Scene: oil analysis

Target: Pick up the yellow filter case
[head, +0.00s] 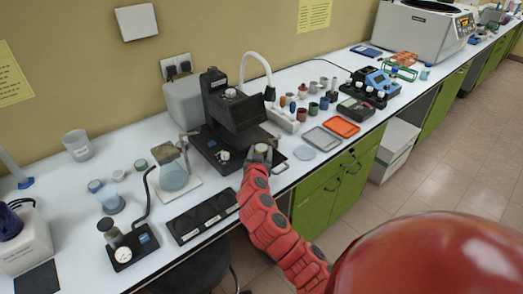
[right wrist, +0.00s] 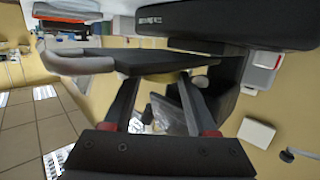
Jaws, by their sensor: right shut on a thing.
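My right gripper (head: 262,154) reaches in on the red arm to the front of the black instrument (head: 228,112). Its jaws are shut on the small yellow filter case (head: 261,148), which shows as a pale yellow round top between the fingers. In the right wrist view, the two dark fingers of my right gripper (right wrist: 158,82) close in on a thin yellow edge of the case (right wrist: 160,77); most of it is hidden. I cannot tell whether the case touches the instrument below. My left gripper is not in view.
A flask (head: 173,175) stands on a white plate left of the instrument. A black tray (head: 203,216) lies at the bench's front edge. A grey tray (head: 322,139) and an orange tray (head: 341,126) lie to the right. Several small bottles stand behind them.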

